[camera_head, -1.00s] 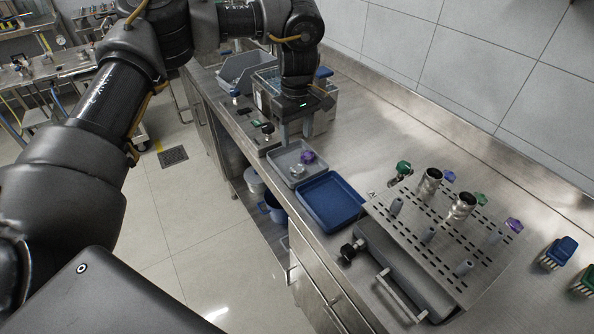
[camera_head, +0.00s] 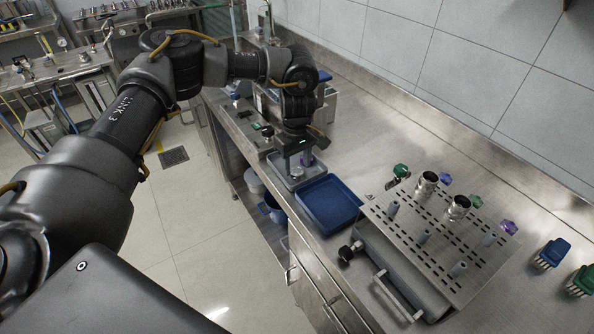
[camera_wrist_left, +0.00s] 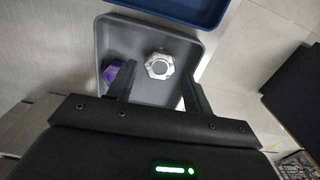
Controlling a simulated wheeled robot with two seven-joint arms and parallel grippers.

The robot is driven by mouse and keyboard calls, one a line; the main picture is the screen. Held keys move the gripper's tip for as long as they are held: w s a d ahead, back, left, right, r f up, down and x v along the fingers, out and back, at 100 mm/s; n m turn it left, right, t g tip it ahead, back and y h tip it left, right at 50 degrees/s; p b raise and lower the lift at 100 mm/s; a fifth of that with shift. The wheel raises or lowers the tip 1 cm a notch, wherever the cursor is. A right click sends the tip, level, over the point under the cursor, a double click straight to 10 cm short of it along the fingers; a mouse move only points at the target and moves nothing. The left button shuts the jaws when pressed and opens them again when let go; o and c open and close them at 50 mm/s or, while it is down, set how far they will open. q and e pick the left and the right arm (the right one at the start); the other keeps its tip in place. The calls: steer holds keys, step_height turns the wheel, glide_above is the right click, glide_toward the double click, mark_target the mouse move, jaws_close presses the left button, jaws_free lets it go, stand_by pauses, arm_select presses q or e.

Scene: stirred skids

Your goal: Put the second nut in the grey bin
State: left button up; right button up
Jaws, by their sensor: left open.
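A silver hex nut (camera_wrist_left: 159,66) lies in the shallow grey tray (camera_wrist_left: 187,44), seen in the left wrist view. A purple-topped piece (camera_wrist_left: 113,72) lies beside it, partly behind a finger. My left gripper (camera_wrist_left: 158,76) is open above the tray, its fingertips on either side of the nut and nothing held. In the head view the left gripper (camera_head: 296,165) points down over the grey tray (camera_head: 283,177) and hides much of its contents. My right gripper is not in view. A grey bin further back is mostly hidden behind my arm.
A blue tray (camera_head: 329,203) sits right beside the grey tray. A slotted metal rack (camera_head: 440,240) with pegs and silver cylinders stands to the right. A box (camera_head: 329,108) stands behind the gripper. Bare steel counter (camera_head: 400,130) lies toward the wall.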

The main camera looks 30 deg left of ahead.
arm_select(q)
steer(key=shift+f, duration=1.15)
steer(key=c, duration=0.9)
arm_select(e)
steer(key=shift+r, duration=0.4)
arm_select(q)
steer(key=shift+r+b, duration=0.35)
steer(key=shift+r, duration=0.15)
steer(key=r, duration=0.1)
steer(key=r+b, duration=0.1)
steer(key=shift+s+d+r, duration=0.15)
steer(key=shift+s+r, duration=0.05)
steer(key=shift+r, duration=0.1)
steer(key=s+d+r+b, duration=0.1)
steer(key=s+d+r, duration=0.1)
steer(key=s+r, duration=0.1)
steer(key=s+d+r+b, duration=0.1)
steer(key=s+r, duration=0.2)
steer(key=s, duration=0.2)
steer(key=s+d+r+b, duration=0.1)
steer(key=s+d+r, duration=0.1)
steer(key=s+r, duration=0.1)
steer(key=shift+s+d+r, duration=0.2)
steer(key=shift+s+d, duration=0.15)
steer(key=shift+s, duration=0.3)
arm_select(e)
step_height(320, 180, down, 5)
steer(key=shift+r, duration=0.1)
